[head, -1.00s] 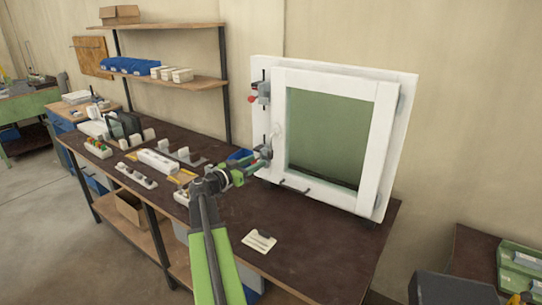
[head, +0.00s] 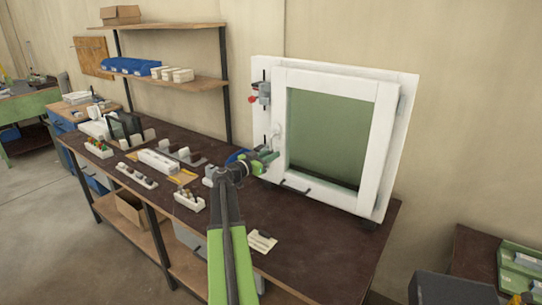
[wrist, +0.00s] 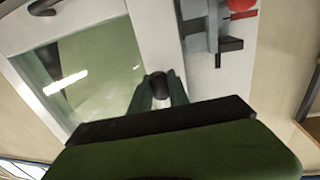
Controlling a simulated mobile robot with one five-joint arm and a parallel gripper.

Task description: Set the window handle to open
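The window (head: 330,138) has a white frame and a greenish pane and stands upright at the back of the bench. A pale handle (head: 278,131) shows on the left side of its sash. My gripper (head: 270,157) is just below the handle, in front of the frame's lower left part. In the wrist view my two dark green fingers (wrist: 161,92) are apart, with a pale gap between them. A dark rounded end (wrist: 159,83), perhaps of the handle, shows between the fingertips. I cannot tell whether they touch it.
A clamp with a red knob (head: 252,99) sits on the frame's upper left; red and dark clamp parts (wrist: 225,40) also show in the wrist view. Small trays and parts (head: 158,161) crowd the left of the bench (head: 315,235). Its front right is mostly clear, with a card (head: 262,241).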

